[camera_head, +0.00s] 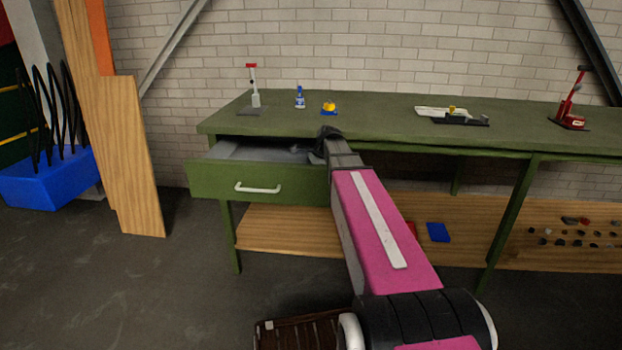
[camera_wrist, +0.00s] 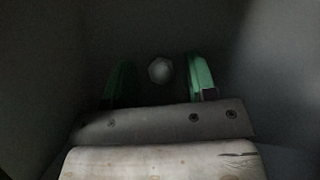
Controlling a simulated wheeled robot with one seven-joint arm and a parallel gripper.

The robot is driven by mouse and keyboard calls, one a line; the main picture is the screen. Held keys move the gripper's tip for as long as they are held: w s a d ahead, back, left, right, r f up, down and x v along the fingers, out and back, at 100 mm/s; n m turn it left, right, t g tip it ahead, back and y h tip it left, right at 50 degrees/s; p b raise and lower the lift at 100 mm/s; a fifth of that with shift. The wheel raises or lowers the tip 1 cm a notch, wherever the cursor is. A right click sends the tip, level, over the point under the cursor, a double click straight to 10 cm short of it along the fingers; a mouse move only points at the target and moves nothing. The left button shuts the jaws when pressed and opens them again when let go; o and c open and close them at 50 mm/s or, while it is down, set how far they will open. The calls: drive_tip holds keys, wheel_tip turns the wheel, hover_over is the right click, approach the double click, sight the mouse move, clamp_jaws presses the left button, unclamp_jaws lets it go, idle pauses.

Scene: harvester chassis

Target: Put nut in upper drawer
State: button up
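The upper drawer (camera_head: 215,182) of the green workbench is pulled open, with its white handle on the front. My gripper (camera_head: 318,150) is at the drawer's right rear part, and its fingertips are hidden in the head view. In the wrist view my gripper (camera_wrist: 160,78) has its two green fingers spread apart. A small pale grey roundish thing, likely the nut (camera_wrist: 160,70), lies between the fingertips with gaps on both sides. It seems to lie on the dark drawer floor, inside grey walls. The nut does not show in the head view.
The green bench top (camera_head: 385,125) lies just above and behind the drawer. On it are a grey and red tool (camera_head: 255,98), a blue bottle (camera_head: 300,97), a yellow item (camera_head: 328,107) and a red press (camera_head: 570,118). A wooden shelf (camera_head: 285,230) is below.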

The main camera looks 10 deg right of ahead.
drive_tip(key=shift+r, duration=0.15)
drive_tip(key=v, duration=1.2)
